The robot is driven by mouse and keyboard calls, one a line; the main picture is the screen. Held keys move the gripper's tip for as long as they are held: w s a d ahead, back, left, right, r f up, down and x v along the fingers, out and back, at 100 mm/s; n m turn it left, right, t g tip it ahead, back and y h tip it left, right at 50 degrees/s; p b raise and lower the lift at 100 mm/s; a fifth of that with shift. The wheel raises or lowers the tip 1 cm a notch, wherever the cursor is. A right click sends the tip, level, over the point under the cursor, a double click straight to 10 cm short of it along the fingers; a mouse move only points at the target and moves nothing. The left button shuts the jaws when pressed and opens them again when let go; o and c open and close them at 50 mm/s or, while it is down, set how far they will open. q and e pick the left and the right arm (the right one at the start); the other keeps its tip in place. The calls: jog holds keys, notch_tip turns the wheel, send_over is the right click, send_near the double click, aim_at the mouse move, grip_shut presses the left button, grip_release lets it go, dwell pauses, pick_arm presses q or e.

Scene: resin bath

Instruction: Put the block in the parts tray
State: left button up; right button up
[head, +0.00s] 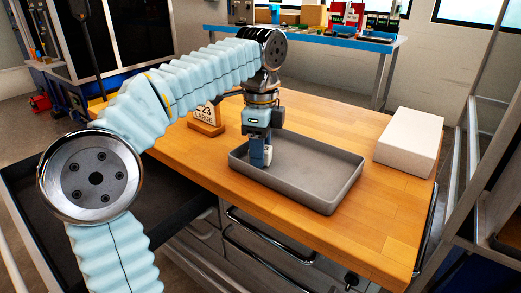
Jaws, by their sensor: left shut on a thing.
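My left gripper (261,158) points down over the left part of the grey parts tray (325,200). It is shut on a small pale block (268,154), mostly hidden by the blue-grey fingers. The block is within the tray's outline in the head view; whether it touches the tray floor I cannot tell. The tray lies flat on the wooden bench, and the rest of its floor looks empty. My right gripper is not in view.
A white box-shaped block (409,140) lies on the wooden bench top (330,125) right of the tray. A wooden stand with a sign (206,121) is left of the gripper. A blue-edged table (325,38) with boxes stands behind. Metal framing (475,150) is at right.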

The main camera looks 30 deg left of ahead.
pick_arm(q)
jog(key=o, duration=1.1)
jog(key=shift+f, duration=0.1)
notch_tip(320, 180, up, 8)
jog(key=shift+f+p, duration=0.1)
jog(key=shift+p, duration=1.05)
